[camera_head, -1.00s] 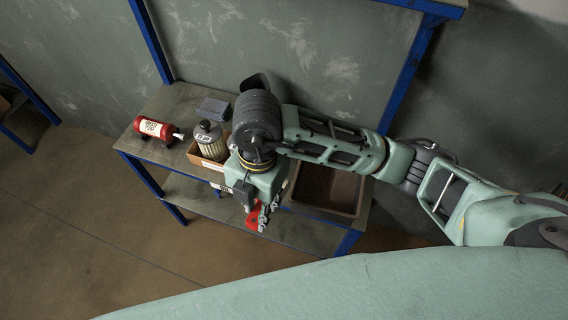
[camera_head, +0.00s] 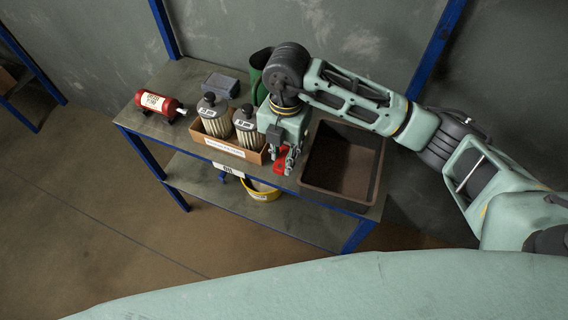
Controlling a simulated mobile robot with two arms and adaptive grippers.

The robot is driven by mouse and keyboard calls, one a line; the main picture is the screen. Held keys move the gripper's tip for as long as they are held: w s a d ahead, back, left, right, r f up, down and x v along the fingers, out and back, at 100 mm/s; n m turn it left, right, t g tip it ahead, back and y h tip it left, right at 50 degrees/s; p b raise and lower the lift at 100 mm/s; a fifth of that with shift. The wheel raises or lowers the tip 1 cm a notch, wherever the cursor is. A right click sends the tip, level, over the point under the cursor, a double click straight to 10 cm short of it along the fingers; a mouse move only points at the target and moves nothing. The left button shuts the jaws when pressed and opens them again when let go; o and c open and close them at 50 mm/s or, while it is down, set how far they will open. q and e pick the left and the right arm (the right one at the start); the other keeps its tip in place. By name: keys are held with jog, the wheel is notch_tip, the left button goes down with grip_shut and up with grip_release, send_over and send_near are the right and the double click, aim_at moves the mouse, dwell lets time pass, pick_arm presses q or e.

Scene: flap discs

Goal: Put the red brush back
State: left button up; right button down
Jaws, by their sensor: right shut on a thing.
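My right gripper (camera_head: 285,160) is shut on a red thing (camera_head: 281,162), which I take to be the red brush; the fingers hide much of it. The gripper holds it near the front edge of the blue-framed workbench (camera_head: 190,82), between a cardboard box and a dark bin. I cannot tell whether the brush touches the bench. A green container (camera_head: 259,66) stands behind my right wrist, partly hidden. My left gripper does not show.
The cardboard box (camera_head: 226,148) holds two ribbed canisters (camera_head: 214,116). The dark, open bin (camera_head: 344,160) looks empty. A red cylinder (camera_head: 157,105) lies at the bench's left, near a grey-blue box (camera_head: 220,84). A yellow container (camera_head: 262,191) sits on the lower shelf.

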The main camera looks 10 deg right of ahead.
aim_at(284, 157)
notch_tip(284, 157, down, 4)
jog(key=shift+r+b, duration=0.1)
jog(key=shift+b, duration=1.15)
jog(key=shift+r, duration=0.1)
jog(key=c, duration=1.5)
grip_release()
jog(key=shift+o, duration=0.2)
notch_tip(284, 157, up, 12)
jog(key=p, duration=0.8)
jog(key=shift+w+d+p, duration=0.15)
jog(key=shift+w+p, duration=0.05)
jog(key=shift+p, duration=0.1)
